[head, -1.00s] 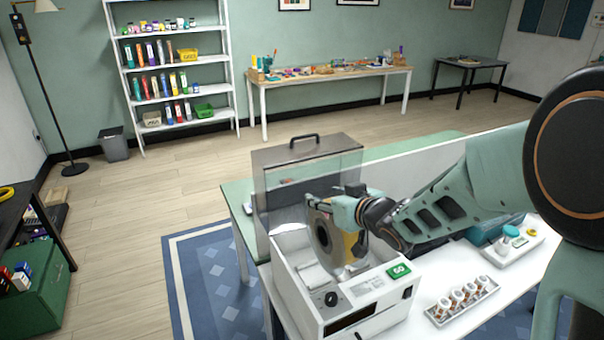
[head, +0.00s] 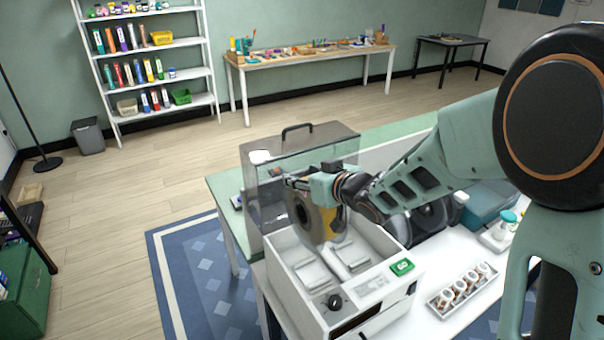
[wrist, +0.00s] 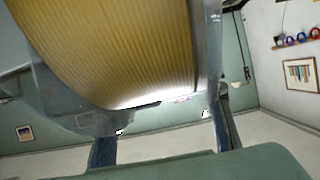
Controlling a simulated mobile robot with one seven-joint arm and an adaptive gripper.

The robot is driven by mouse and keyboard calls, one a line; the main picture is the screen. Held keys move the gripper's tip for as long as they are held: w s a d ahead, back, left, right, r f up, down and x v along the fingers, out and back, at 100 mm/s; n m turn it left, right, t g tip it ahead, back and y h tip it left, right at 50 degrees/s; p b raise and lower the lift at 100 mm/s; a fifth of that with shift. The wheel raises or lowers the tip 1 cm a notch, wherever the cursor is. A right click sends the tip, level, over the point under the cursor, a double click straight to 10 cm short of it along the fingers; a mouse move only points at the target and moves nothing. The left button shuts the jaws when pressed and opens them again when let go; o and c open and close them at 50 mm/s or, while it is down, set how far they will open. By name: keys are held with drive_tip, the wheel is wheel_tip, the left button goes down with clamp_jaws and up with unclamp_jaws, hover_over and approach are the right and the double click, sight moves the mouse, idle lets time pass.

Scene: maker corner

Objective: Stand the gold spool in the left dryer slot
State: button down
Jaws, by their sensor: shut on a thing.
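The gold spool (wrist: 120,50) fills the upper part of the wrist view, its gold filament close to the camera between grey flanges. In the head view the spool (head: 328,222) is upright, with a grey flange facing left. My gripper (head: 312,184) is shut on the spool at its upper part and holds it over the dryer's open box. The white dryer (head: 342,308) has its clear lid (head: 262,188) raised at the back. Inside, pale slot supports (head: 318,272) show at the left and right, below the spool. The spool's lower edge appears above them; the exact gap cannot be told.
A tray of small spools (head: 462,290) stands on the white table right of the dryer. A dark spool (head: 425,218) and a teal box (head: 482,202) are behind it. The raised lid stands close behind my gripper.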

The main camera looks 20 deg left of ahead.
drive_tip(key=shift+f+b, duration=5.4)
drive_tip(key=shift+f, duration=1.1)
drive_tip(key=shift+f+b, duration=0.4)
drive_tip(key=c, duration=1)
unclamp_jaws()
drive_tip(key=shift+o, duration=0.4)
drive_tip(key=shift+s+f, duration=0.1)
drive_tip(key=shift+f, duration=0.15)
drive_tip(key=v, duration=1.2)
drive_tip(key=shift+r, duration=0.2)
